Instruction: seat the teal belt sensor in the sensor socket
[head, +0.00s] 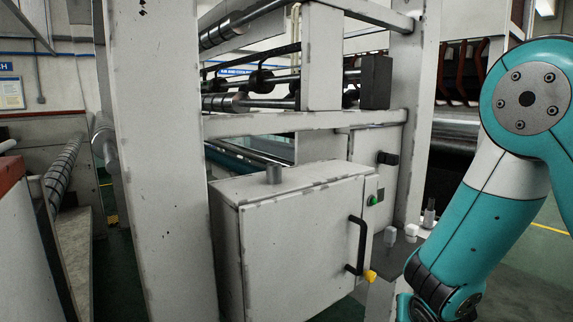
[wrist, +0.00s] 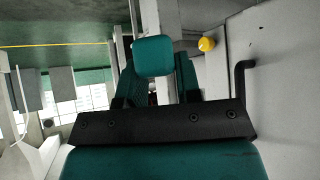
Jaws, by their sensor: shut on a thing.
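The teal belt sensor (wrist: 154,56) shows in the wrist view as a rounded teal block at the fingertips. My gripper (wrist: 155,72) is shut on it, one dark finger on each side. The sensor hides what lies straight beyond it. In the head view my arm reaches down at the right, and the gripper and sensor are out of frame below. I cannot make out the sensor socket for certain in either view.
A grey cabinet (head: 295,245) with a black handle (head: 360,245) and yellow knob (head: 370,276) stands left of my arm. The yellow knob also shows in the wrist view (wrist: 207,44). Small white blocks (head: 390,236) sit on a ledge beside the arm. A frame post (head: 155,160) stands left.

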